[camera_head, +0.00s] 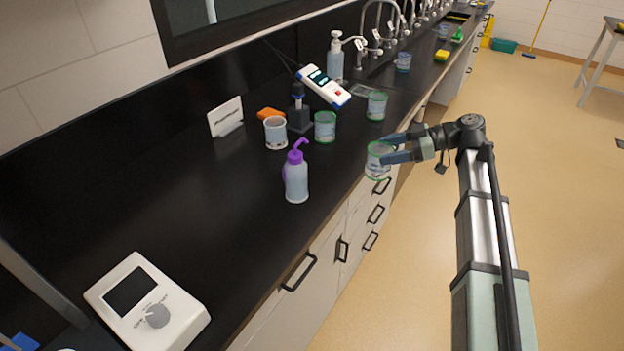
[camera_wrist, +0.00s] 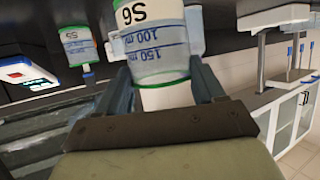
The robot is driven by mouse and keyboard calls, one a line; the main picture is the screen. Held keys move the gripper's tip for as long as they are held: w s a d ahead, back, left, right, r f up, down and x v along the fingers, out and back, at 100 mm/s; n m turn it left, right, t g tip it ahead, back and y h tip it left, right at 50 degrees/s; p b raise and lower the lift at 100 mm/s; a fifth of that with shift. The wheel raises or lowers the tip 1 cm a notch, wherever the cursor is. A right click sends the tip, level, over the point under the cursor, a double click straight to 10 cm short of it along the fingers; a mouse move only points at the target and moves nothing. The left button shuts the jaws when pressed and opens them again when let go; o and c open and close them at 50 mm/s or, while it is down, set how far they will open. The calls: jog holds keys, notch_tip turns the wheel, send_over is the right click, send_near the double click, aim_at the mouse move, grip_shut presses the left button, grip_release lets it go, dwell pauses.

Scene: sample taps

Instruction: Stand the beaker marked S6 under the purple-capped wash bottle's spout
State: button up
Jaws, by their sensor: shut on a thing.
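The S6 beaker (camera_head: 378,162) is clear with a green rim, and in the head view it is held off the counter near its front edge. In the wrist view the same beaker (camera_wrist: 160,45) shows its S6 label and blue scale upside down in the picture. My gripper (camera_head: 388,149) is shut on it, with a finger on each side. The purple-capped wash bottle (camera_head: 297,183) stands upright on the counter to the left of the held beaker, clearly apart from it. Its purple spout (camera_head: 302,142) curves over at the top.
Two green-rimmed beakers (camera_head: 325,127) (camera_head: 377,106) and a pale beaker (camera_head: 275,133) stand behind the wash bottle. A dark stand (camera_head: 299,115), a white sign (camera_head: 226,117) and a white meter (camera_head: 325,87) are farther back. A white device (camera_head: 148,303) is at front left.

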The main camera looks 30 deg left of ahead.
jog(key=shift+s+a+r, duration=0.1)
jog(key=shift+s, duration=0.1)
jog(key=shift+s+a+r+x, duration=0.2)
jog(key=shift+r+x, duration=0.4)
jog(key=shift+x, duration=2.35)
jog(key=shift+s+a+r+x, duration=0.2)
jog(key=shift+r+x, duration=0.35)
jog(key=shift+x, duration=2.4)
jog(key=shift+s+a+r+x, duration=0.15)
jog(key=shift+r+x, duration=0.45)
jog(key=shift+x, duration=2.35)
jog(key=o, duration=1.3)
jog(key=shift+w, duration=0.1)
jog(key=v, duration=1.2)
jog(key=shift+w, duration=0.1)
